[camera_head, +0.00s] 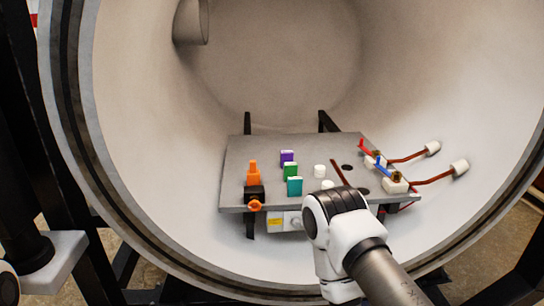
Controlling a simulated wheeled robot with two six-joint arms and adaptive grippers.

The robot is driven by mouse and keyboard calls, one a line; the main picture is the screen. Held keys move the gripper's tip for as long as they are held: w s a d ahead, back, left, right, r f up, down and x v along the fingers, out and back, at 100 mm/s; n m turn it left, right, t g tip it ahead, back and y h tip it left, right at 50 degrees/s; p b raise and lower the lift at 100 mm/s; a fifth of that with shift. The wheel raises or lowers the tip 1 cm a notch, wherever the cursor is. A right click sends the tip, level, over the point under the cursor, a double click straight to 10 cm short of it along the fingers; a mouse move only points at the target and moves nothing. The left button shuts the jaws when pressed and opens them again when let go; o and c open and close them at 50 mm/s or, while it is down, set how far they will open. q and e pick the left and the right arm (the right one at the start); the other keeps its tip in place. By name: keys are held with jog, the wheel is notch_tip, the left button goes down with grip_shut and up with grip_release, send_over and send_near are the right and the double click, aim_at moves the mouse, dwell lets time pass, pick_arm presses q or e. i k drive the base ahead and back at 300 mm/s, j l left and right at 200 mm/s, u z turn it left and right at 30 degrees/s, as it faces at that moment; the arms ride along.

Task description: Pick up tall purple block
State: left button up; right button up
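The tall purple block (287,158) stands upright at the back of a row of blocks on a grey plate (236,160) inside the round chamber. A green block (290,171) stands just in front of it and hides its lower part. A teal block (294,186) stands nearest in the row. My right arm reaches in from the lower right, with its white and black joint at the plate's front edge. I cannot see the gripper on that arm. My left gripper is not in view either.
An orange piece (253,174) and a black box with an orange knob (255,205) stand left of the blocks. White cylinders (320,171) stand to the right. Valves with red and blue handles (382,168) crowd the right edge. The chamber rim (88,150) surrounds the opening.

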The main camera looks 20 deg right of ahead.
aim_at(286, 155)
jog(key=i+l+u, duration=0.1)
jog(key=l+u, duration=0.2)
jog(key=l, duration=0.7)
jog(key=l+u, duration=0.3)
jog(key=l, duration=0.7)
